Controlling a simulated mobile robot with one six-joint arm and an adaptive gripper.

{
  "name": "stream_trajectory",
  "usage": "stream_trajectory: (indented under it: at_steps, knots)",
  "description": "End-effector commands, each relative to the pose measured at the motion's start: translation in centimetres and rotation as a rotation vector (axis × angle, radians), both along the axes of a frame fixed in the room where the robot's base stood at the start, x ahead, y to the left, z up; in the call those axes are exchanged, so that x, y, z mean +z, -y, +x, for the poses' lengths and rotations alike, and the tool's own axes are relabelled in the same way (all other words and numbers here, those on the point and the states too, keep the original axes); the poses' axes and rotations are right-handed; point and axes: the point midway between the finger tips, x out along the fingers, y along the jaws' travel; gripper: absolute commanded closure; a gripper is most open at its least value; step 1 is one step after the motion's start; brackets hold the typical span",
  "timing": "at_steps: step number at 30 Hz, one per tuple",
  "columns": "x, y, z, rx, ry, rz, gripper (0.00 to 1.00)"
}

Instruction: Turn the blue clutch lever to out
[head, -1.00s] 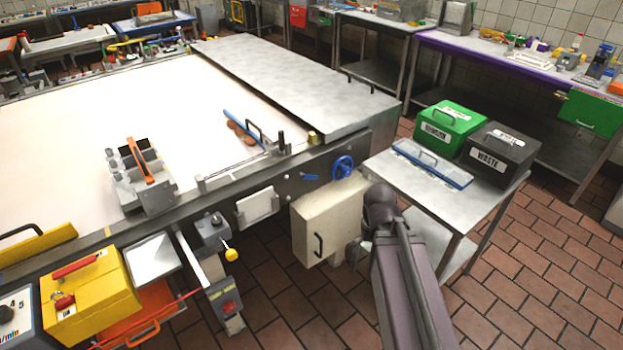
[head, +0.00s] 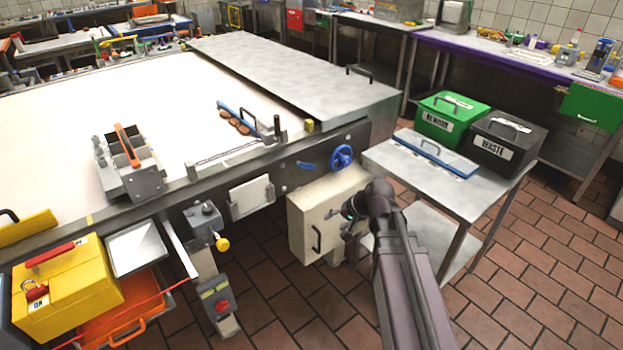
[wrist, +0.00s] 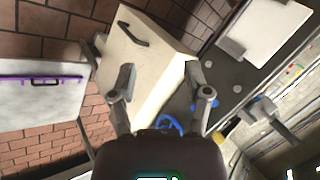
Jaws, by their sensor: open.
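The blue clutch lever (head: 306,165) is a small blue handle on the dark side panel of the machine, left of a blue handwheel (head: 342,155). It points left and slightly down from its pivot. My gripper (head: 345,213) is in front of the cream box below that panel, lower and to the right of the lever, and apart from it. In the wrist view, my gripper (wrist: 160,68) is open and empty, with its fingers spread over the cream box. The handwheel (wrist: 168,123) shows partly behind the gripper's body. A small blue piece beside the right finger may be the lever.
The cream box (head: 310,226) with a black handle hangs under the panel. A white plate (head: 250,196) is left of the lever. Tiled floor is free in front.

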Motion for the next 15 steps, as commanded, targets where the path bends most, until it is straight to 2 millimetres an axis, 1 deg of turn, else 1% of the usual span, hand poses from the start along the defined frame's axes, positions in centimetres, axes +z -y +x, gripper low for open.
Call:
stream_trajectory:
  at_steps: [1,9,15]
  knots:
    - [-1.3,-0.4,1.3,-0.033,0.016,0.056,0.37]
    - [-2.2,-2.0,6.7,-0.216,0.083,0.37,0.37]
    - [-2.5,-2.0,10.6,-0.36,0.109,0.608,0.37]
